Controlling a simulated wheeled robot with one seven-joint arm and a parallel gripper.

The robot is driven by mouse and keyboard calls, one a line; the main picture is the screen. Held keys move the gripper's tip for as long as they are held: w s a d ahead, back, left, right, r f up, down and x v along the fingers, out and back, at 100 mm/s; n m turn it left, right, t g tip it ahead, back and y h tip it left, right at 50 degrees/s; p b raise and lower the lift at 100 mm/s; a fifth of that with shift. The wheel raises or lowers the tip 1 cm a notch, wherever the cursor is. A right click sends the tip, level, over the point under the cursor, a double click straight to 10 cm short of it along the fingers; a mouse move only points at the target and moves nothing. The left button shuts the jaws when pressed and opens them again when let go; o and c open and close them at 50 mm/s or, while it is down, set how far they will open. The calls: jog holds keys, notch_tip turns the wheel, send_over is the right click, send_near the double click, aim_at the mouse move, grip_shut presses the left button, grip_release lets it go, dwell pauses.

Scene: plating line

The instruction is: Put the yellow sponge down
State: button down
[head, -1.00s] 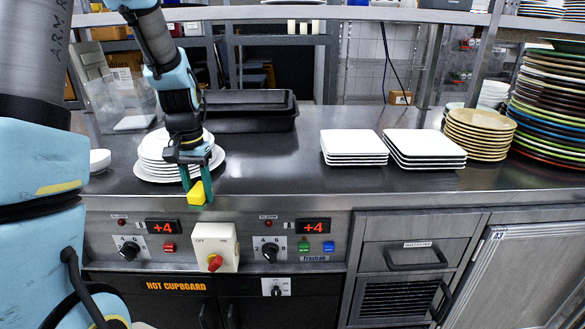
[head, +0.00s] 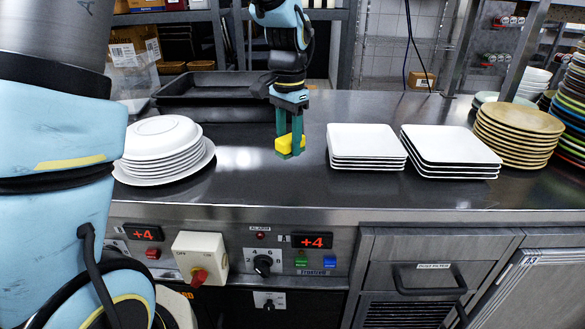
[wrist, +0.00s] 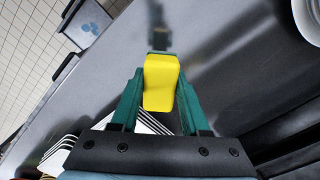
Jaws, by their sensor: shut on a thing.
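The yellow sponge (head: 285,144) is between the green fingers of my gripper (head: 290,150), which is shut on it. In the head view the gripper points down over the steel counter (head: 250,180), between the round plates and the square plates. The sponge is low, close to the counter; I cannot tell whether it touches. In the wrist view the sponge (wrist: 160,82) sits between the fingertips, with the grey counter surface beyond it.
Stacked round white plates (head: 160,150) stand left. Two stacks of square white plates (head: 366,146) (head: 450,150) stand right, with tan plates (head: 518,130) farther right. Black trays (head: 210,88) lie behind. The counter around the gripper is clear.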

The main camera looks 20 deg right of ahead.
aim_at(288, 137)
notch_tip(288, 137, down, 8)
jog(key=shift+r+p, duration=0.2)
jog(key=shift+p, duration=0.55)
jog(key=shift+f, duration=0.1)
jog(key=shift+c, duration=2)
grip_release()
notch_tip(288, 137, up, 12)
jog(key=shift+a+r+b, duration=0.1)
jog(key=shift+b, duration=0.95)
jog(key=s+a+f+n, duration=0.1)
jog(key=a+n, duration=0.3)
jog(key=a, duration=0.6)
jog(key=s+a+f+n+t, duration=0.1)
jog(key=a+f+n, duration=0.2)
jog(key=a, duration=0.7)
jog(key=s+a+f+n, duration=0.2)
jog(key=a+n, duration=0.4)
jog(key=a, duration=0.3)
jog(key=shift+a+f+t, duration=0.3)
jog(key=shift+a+f, duration=0.1)
jog(key=shift+f, duration=0.05)
